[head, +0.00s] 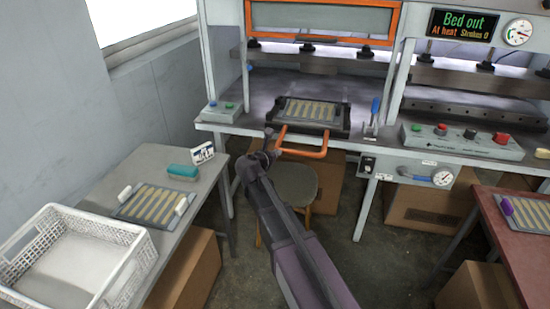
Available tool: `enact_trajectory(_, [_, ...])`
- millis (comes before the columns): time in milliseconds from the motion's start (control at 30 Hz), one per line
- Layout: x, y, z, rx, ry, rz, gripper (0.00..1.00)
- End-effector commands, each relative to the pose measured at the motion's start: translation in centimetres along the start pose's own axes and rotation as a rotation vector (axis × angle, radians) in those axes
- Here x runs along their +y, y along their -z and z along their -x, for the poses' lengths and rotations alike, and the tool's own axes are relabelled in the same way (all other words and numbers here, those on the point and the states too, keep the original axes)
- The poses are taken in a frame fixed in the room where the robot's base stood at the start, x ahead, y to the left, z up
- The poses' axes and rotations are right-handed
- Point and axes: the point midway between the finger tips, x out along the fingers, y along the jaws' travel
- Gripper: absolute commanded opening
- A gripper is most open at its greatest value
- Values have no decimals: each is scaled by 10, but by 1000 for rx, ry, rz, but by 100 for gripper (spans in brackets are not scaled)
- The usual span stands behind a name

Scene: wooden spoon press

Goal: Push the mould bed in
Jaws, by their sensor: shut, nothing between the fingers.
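The mould bed (345,122) is a dark frame at the front of the left press, holding a grey mould plate (312,111) with several pale spoon shapes. Its orange U-shaped handle (305,153) sticks out toward me over the table edge. The display (463,25) reads "Bed out", "At heat" and "Strokes 0". My gripper (269,134) is shut and empty, at the left end of the handle by the bed's front left corner. I cannot tell whether it touches. The raised guard (322,18) has an orange frame above the opening.
A blue-handled lever (374,112) stands right of the bed, and a button panel (460,140) further right. A stool (298,183) is below the handle. A grey table (205,182) at left bears a white basket (62,260) and a spoon plate (152,206).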

Motion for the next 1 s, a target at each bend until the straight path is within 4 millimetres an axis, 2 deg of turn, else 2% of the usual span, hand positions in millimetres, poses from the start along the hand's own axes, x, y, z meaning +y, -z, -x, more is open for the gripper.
enact_trajectory(367, [0, 0, -2, 0, 0, 0, 0])
enact_trajectory(400, [-7, -2, -6, -1, 1, -1, 0])
enact_trajectory(667, [5, -3, -10, 0, -2, 1, 0])
enact_trajectory(867, [13, -12, -35, -1, -2, 1, 0])
enact_trajectory(1000, [21, -21, -63, -1, -1, 1, 0])
